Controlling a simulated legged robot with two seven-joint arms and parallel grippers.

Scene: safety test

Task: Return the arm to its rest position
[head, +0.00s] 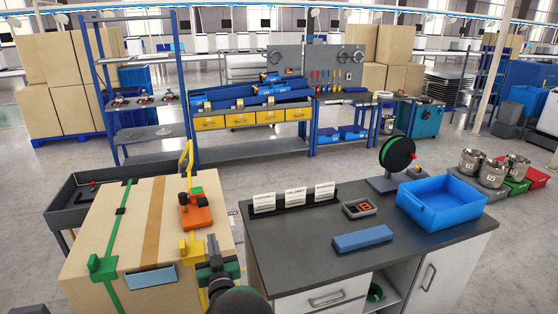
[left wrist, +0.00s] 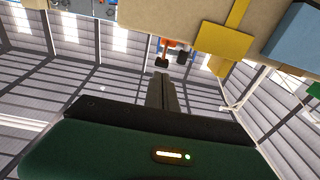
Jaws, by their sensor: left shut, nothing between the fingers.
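My left arm comes in at the bottom of the head view. Its dark gripper (head: 213,250) is in front of the near right edge of a large cardboard box (head: 80,265), close to the yellow piece on that edge. The gripper is shut and holds nothing. In the left wrist view the closed fingers (left wrist: 162,82) point toward the box (left wrist: 165,18), with a small orange and dark thing beyond their tips. I cannot tell whether they touch anything. My right gripper is not in view.
Right of my arm is a dark-topped workbench (head: 290,250) with a blue tray (head: 440,203), a blue block (head: 362,239) and a green spool (head: 397,153).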

